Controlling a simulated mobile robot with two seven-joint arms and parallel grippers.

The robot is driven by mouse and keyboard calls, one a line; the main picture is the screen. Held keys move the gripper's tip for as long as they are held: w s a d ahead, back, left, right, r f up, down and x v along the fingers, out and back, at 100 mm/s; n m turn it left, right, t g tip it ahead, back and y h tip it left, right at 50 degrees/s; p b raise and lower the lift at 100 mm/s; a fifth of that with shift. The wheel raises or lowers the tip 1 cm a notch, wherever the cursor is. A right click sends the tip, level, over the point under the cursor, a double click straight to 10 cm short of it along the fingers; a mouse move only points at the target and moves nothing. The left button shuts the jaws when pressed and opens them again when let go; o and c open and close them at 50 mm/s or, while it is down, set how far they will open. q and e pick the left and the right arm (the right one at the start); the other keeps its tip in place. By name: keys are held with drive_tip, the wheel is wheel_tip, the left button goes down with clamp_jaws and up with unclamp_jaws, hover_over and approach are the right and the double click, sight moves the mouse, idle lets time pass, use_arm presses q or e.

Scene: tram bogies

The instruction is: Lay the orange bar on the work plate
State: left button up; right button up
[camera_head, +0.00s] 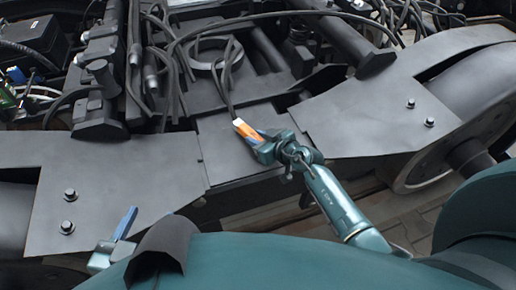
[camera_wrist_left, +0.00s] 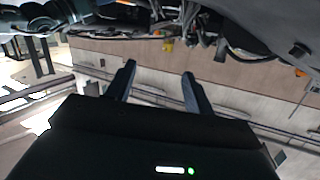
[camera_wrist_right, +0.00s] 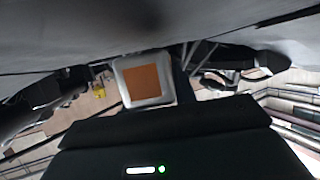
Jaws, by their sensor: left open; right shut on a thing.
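The orange bar (camera_head: 249,134) has a white end and shows beside the fingers of my right gripper (camera_head: 262,147). My right gripper is shut on it, over or at the dark flat work plate (camera_head: 218,160) in the middle of the bogie. I cannot tell whether the bar touches the plate. In the right wrist view, the bar's end (camera_wrist_right: 142,82) shows as an orange square with a pale rim between the fingers. My left gripper (camera_head: 122,230) is low at the left, partly hidden by my own body. In the left wrist view its fingers (camera_wrist_left: 157,85) are apart and empty.
Black cables (camera_head: 165,75) and a ring (camera_head: 213,55) lie behind the plate. Bolted frame plates flank it on the left (camera_head: 100,190) and right (camera_head: 365,110). A large wheel (camera_head: 465,120) stands at the right. The plate's left part is bare.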

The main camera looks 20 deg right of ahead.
drive_tip(key=shift+f+b, duration=0.6)
drive_tip(key=shift+f, duration=0.25)
use_arm(q)
drive_tip(key=shift+w+d+r+m+t+h, duration=0.15)
drive_tip(key=shift+d+m+t+h, duration=0.3)
drive_tip(key=shift+t, duration=0.35)
use_arm(e)
drive_tip(key=shift+r, duration=0.15)
use_arm(q)
drive_tip(key=shift+a, duration=0.1)
use_arm(e)
drive_tip(key=o, duration=1.1)
drive_tip(key=shift+f, duration=0.2)
drive_tip(key=shift+c, duration=0.2)
